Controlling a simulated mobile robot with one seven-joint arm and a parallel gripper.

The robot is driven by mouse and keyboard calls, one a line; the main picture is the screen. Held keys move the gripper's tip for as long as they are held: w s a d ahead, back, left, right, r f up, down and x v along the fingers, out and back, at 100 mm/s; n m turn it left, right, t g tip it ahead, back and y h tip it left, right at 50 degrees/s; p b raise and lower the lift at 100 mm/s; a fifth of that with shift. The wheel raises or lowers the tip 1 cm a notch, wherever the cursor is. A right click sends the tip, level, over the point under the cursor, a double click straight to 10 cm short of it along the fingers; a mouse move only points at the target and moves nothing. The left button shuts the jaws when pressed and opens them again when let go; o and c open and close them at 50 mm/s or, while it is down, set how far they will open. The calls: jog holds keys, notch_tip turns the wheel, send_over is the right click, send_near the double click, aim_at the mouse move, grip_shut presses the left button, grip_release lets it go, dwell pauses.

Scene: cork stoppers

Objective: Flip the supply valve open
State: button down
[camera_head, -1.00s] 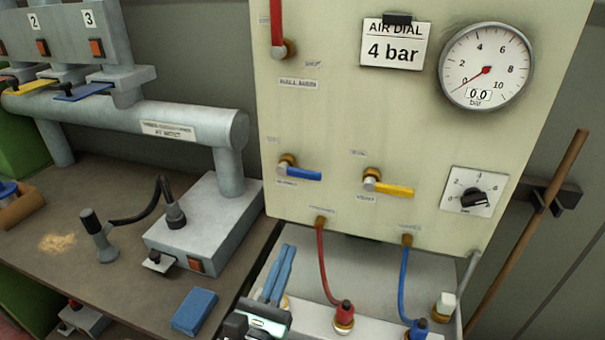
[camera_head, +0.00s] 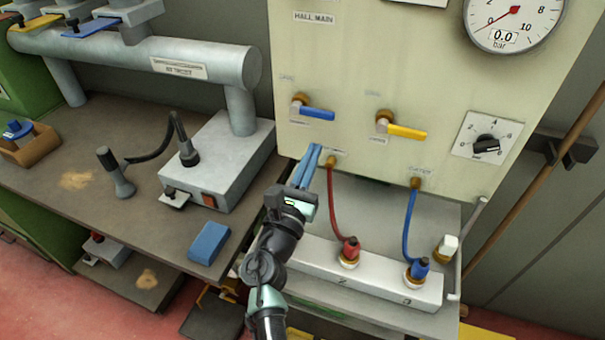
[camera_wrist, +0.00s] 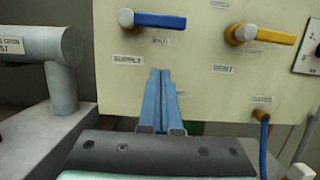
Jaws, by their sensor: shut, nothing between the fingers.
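The supply valve has a blue lever (camera_head: 317,114) on the cream panel (camera_head: 350,60), lying nearly horizontal and pointing right from its pivot. In the wrist view the blue lever (camera_wrist: 160,20) is at the top, with the label SUPPLY (camera_wrist: 128,60) below its pivot. My gripper (camera_head: 314,148) has its blue fingers together, shut and empty. It points up just below the lever, apart from it in both views. In the wrist view the fingertips (camera_wrist: 160,73) are beneath the lever's middle, right of the label.
A yellow lever (camera_head: 407,131), labelled VENT in the wrist view, is right of the supply valve. A red hose (camera_head: 332,205) and blue hose (camera_head: 408,225) hang below the panel. The round gauge (camera_head: 515,20) reads 0.0. A blue block (camera_head: 209,243) sits on the left bench.

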aim_at(323, 114)
jog(key=r+p, duration=0.1)
jog(key=r, duration=0.1)
jog(key=w+r+p, duration=0.1)
jog(key=r+p, duration=0.1)
jog(key=shift+d+r, duration=0.1)
jog(key=shift+d, duration=0.05)
